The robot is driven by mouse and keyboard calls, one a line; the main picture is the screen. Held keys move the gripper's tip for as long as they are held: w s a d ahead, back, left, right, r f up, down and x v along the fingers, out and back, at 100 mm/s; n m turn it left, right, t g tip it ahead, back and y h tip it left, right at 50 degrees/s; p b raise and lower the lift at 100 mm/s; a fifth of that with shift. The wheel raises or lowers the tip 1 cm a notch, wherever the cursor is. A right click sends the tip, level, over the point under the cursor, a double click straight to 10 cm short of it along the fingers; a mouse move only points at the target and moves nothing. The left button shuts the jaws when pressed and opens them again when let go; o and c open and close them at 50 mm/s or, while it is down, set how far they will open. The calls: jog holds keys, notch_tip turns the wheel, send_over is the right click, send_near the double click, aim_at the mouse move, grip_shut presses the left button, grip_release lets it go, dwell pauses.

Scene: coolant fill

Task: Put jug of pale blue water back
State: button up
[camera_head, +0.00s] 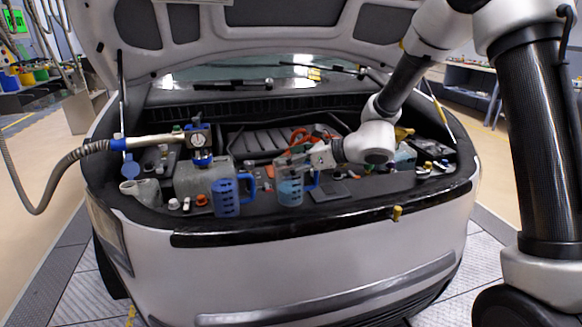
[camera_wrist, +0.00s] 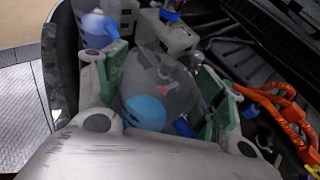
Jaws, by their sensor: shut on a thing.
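The clear jug of pale blue water (camera_head: 289,192) is at the front middle of the engine bay, upright, with a blue handle on its right. My gripper (camera_head: 302,160) reaches it from the upper right and is shut on its upper part. In the wrist view, the jug (camera_wrist: 152,88) stands between my green-padded fingers (camera_wrist: 160,68), with pale blue water low inside it. I cannot tell whether its base touches the ledge. My gripper hides part of its rim.
A darker blue jug (camera_head: 224,198) stands just left; it also shows in the wrist view (camera_wrist: 98,28). A hose with a gauge fitting (camera_head: 198,138) is behind it. Small caps (camera_head: 201,200) lie on the ledge. Orange cables (camera_wrist: 278,98) lie right. The raised hood (camera_head: 280,14) hangs above.

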jog(key=shift+f, duration=0.75)
jog(key=shift+f, duration=0.15)
jog(key=o, duration=1.9)
jog(key=shift+c, duration=0.2)
